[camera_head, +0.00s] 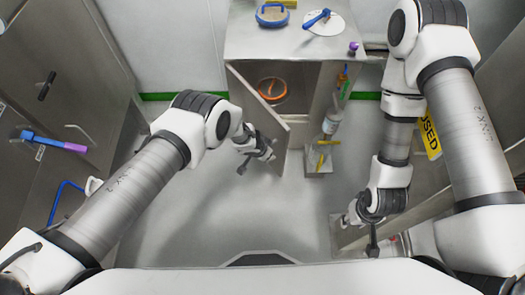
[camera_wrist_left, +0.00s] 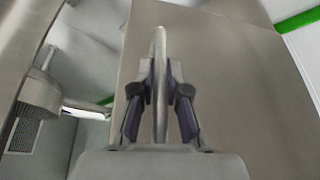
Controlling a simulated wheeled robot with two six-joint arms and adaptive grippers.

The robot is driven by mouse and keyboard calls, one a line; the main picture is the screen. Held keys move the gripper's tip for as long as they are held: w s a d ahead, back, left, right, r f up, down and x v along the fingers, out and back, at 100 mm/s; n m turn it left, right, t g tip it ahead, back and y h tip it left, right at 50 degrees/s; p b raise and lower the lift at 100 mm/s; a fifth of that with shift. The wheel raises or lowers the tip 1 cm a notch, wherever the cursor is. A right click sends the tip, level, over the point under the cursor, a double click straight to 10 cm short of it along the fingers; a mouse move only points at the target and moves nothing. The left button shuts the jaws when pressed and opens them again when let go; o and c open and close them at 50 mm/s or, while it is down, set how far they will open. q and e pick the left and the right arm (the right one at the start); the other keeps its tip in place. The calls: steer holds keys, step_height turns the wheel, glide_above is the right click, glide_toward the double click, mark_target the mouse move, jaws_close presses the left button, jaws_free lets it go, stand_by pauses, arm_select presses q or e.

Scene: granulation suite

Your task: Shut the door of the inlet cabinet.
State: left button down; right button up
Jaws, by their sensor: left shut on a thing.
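The inlet cabinet (camera_head: 300,50) stands at the top middle of the head view. Its grey door (camera_head: 266,108) stands open, swung out from the cabinet's left side, so the inside shows. My left gripper (camera_head: 266,153) is at the door's outer face near its free edge. In the left wrist view its two fingers (camera_wrist_left: 160,92) are shut on the upright bar handle (camera_wrist_left: 160,50), with the flat door panel (camera_wrist_left: 225,75) behind. My right gripper (camera_head: 360,222) hangs low at the right, apart from the cabinet; its fingers are too unclear to read.
An orange-rimmed round container (camera_head: 272,90) is inside the cabinet. A blue-rimmed bowl (camera_head: 272,15) and a white disc with a blue tool (camera_head: 322,19) are on top. A bottle (camera_head: 332,122) and yellow item (camera_head: 321,158) stand right of the door. Floor (camera_head: 225,215) in front is clear.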

arm_select(q)
steer(key=c, duration=1.2)
jaws_free()
